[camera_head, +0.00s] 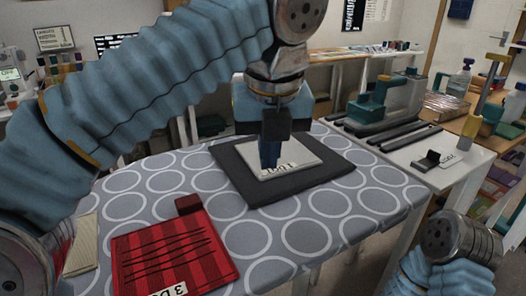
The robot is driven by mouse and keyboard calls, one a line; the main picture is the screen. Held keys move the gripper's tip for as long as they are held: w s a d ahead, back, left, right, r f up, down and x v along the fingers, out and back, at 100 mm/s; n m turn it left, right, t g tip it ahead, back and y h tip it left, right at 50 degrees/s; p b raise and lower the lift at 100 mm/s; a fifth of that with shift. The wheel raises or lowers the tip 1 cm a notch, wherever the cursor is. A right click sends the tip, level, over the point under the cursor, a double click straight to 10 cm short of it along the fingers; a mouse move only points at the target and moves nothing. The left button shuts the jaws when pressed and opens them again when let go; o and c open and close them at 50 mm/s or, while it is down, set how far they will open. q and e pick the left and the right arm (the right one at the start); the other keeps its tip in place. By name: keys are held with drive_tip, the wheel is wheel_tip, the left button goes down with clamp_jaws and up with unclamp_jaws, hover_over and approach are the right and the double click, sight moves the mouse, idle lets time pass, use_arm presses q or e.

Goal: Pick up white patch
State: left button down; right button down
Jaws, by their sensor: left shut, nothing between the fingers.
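The white patch (302,156) lies on a dark square mat (255,189) on the ironing-board-like table. A label with printed text sits on the patch and is partly covered by my gripper. My left gripper (270,163) points down over the left part of the patch. Its fingers are shut and empty. I cannot tell whether the fingertips touch the patch. My left arm crosses the upper left of the view. At the lower right only links of my right arm show; its gripper is out of view.
A red striped patch (196,247) with a label lies at the table's front left, with a small dark red block (188,204) beside it. A beige piece (82,246) lies further left. A sewing machine (388,100) stands on the white side table (435,175) at right.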

sight(262, 186)
use_arm(q)
drive_tip(key=b+x, duration=0.1)
drive_tip(key=x, duration=0.7)
drive_tip(key=shift+w+a+f, duration=0.1)
drive_tip(key=shift+w+f, duration=0.05)
drive_tip(key=shift+f, duration=0.2)
drive_tip(key=shift+w+a+r+p, duration=0.1)
drive_tip(key=shift+w+p, duration=0.15)
drive_tip(key=shift+w, duration=0.35)
drive_tip(key=shift+w+a+r+p, duration=0.15)
drive_tip(key=shift+w+p, duration=0.05)
drive_tip(key=shift+w, duration=0.45)
drive_tip(key=shift+w+a, duration=0.15)
drive_tip(key=shift+w, duration=0.4)
